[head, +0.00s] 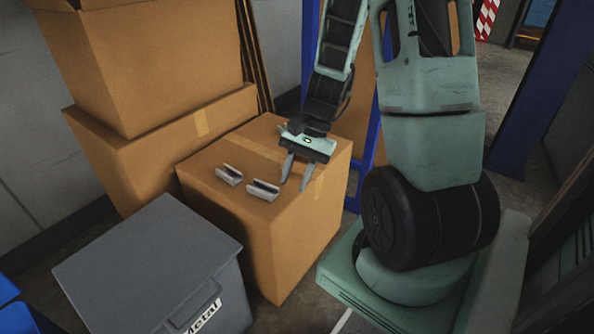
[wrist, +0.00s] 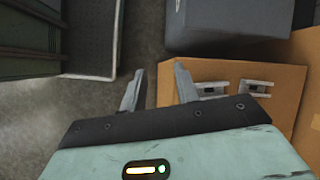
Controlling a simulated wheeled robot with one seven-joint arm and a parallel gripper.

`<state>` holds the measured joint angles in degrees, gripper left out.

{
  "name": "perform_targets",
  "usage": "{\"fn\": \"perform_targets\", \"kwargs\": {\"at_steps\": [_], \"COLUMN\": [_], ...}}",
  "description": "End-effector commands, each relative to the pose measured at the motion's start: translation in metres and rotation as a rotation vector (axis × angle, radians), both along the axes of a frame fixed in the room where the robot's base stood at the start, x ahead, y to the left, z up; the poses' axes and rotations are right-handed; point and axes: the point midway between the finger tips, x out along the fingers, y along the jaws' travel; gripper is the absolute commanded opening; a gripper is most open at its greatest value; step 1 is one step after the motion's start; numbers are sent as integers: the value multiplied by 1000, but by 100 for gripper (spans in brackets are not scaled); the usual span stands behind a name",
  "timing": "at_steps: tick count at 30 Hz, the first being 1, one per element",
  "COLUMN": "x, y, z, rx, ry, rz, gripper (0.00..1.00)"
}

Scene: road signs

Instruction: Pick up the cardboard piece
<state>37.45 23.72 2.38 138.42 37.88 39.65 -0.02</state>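No loose cardboard piece clearly shows; I cannot tell which cardboard thing is meant. A closed cardboard box (head: 290,255) stands in the middle of the head view, and its top also shows in the wrist view (wrist: 285,110). Thin brown sheets (head: 255,60) lean upright against the wall behind the stacked boxes. My gripper (head: 294,184) points down over the right part of the closed box's top. Its two fingers are apart with nothing between them, as the wrist view (wrist: 158,78) also shows.
Two grey metal brackets (head: 229,175) (head: 263,190) lie on the box top, left of my gripper. A grey lidded bin (head: 150,260) labelled "Metal" stands in front. Two large cardboard boxes (head: 140,60) (head: 165,150) are stacked at the left. A blue post (head: 540,90) stands at the right.

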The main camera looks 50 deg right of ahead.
Motion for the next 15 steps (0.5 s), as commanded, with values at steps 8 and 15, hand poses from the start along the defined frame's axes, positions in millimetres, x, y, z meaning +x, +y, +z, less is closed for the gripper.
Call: {"fn": "perform_targets", "kwargs": {"at_steps": [8,15], "x": [6,-7], "y": [-86,-170], "z": [-31,-49], "rx": [456,727], "ry": [12,-113], "rz": [-796,-1280], "gripper": [31,31]}}
